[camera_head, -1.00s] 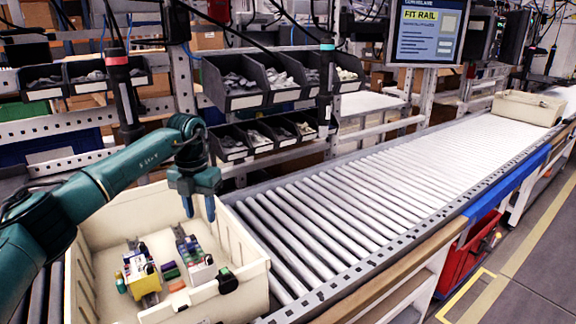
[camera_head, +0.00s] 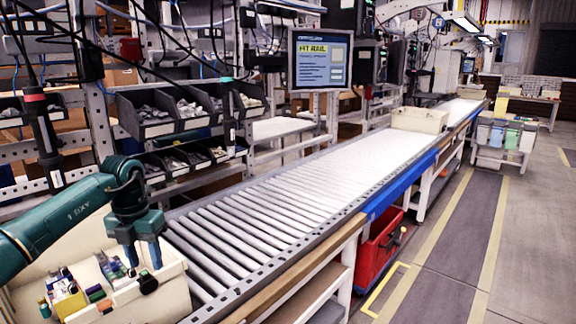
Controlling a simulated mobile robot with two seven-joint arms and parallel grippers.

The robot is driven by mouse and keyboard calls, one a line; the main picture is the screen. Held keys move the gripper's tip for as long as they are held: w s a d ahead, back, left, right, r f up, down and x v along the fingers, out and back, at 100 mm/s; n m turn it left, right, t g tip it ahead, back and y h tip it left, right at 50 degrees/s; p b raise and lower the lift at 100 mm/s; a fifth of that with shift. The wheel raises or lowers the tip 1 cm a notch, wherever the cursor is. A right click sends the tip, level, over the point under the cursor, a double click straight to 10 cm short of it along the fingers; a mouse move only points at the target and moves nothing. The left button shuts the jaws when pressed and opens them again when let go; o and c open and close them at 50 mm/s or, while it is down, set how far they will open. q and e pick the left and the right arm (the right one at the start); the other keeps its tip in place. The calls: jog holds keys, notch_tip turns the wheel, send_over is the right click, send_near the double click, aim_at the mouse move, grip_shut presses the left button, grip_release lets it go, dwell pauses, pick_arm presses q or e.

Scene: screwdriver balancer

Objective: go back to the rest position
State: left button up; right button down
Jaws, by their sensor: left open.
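My left gripper (camera_head: 142,254) hangs over the right part of a cream tote at the lower left, fingers pointing down. Its two fingers are apart with nothing between them. The cream tote (camera_head: 160,304) holds several small coloured parts (camera_head: 98,292) and is cut off by the picture's lower left edge. My right gripper is not in view.
A roller conveyor (camera_head: 290,205) runs from the tote to the back right, with another cream tote (camera_head: 420,118) far along it. Dark bins (camera_head: 150,122) and a screen (camera_head: 320,60) stand behind. A red crate (camera_head: 375,250) is under the conveyor. Floor at right is clear.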

pick_arm(q)
jog(key=s+d+f+n+t+h, duration=0.1)
jog(key=s+d+f+h, duration=0.3)
jog(key=d, duration=0.4)
jog(key=s+d+f+n+h, duration=0.1)
jog(key=s+d+f+h, duration=0.1)
jog(key=d+f+h, duration=0.4)
jog(key=s+d+f+t+h, duration=0.15)
jog(key=s+d+h, duration=0.25)
jog(key=d, duration=0.5)
jog(key=s+a+f+n+t+y, duration=0.2)
jog(key=s+a+f+n+y, duration=0.25)
jog(key=s+n, duration=0.35)
jog(key=s+a+f+n+t+y, duration=0.3)
jog(key=s+a+f+n, duration=0.25)
jog(key=n, duration=0.45)
jog(key=s+a+f+n+t+y, duration=0.25)
jog(key=s+a+f+n, duration=0.3)
jog(key=n, duration=0.35)
jog(key=w+d+r+n+p, duration=0.1)
jog(key=d+r+n, duration=0.1)
jog(key=d+n, duration=0.3)
jog(key=shift+d+r+t+y+p, duration=0.3)
jog(key=shift+d+r+y, duration=0.1)
jog(key=shift+d, duration=1.2)
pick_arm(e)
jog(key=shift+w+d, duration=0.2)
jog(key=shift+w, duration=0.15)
